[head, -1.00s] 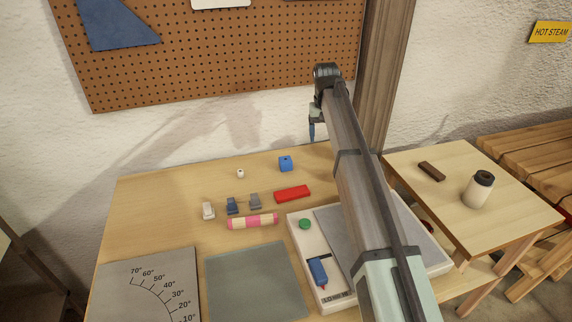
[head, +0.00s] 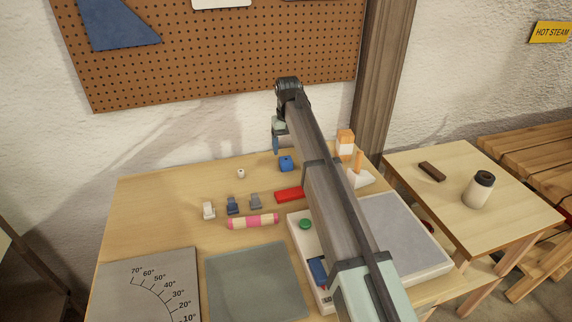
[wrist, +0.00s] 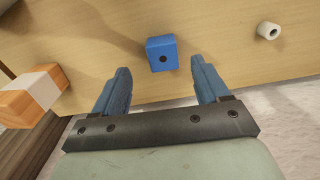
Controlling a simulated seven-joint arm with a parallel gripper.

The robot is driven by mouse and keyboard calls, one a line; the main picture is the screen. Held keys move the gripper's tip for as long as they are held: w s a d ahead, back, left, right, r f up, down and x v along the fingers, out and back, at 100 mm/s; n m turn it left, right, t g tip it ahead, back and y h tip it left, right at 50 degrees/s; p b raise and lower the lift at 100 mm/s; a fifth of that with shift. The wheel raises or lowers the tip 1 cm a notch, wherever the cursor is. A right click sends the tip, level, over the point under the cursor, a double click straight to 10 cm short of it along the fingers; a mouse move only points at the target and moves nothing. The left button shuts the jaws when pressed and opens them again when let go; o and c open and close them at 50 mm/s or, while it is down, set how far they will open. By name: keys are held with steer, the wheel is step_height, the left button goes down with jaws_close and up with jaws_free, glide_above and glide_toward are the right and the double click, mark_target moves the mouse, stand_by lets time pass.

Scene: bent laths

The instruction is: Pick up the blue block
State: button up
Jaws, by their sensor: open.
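The blue block (head: 286,163) sits on the wooden table near its back edge, with a dark hole in it. In the wrist view the blue block (wrist: 162,53) lies ahead of the fingertips, roughly midway between their lines. My gripper (wrist: 160,75) is open with two blue fingers and nothing between them. In the head view my gripper (head: 275,145) hangs above the table's back edge, slightly left of the block and apart from it.
A small white cylinder (head: 241,173) stands left of the block. A red block (head: 290,195), several small clips (head: 232,205) and a pink striped roll (head: 252,221) lie in front. An orange and white object (head: 345,142) stands to the right.

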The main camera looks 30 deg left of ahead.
mark_target(286, 160)
steer(key=shift+s+a+f, duration=0.1)
steer(key=shift+s+f, duration=0.05)
steer(key=shift+f, duration=3.05)
steer(key=c, duration=1)
steer(key=shift+c, duration=0.2)
steer(key=shift+r, duration=0.2)
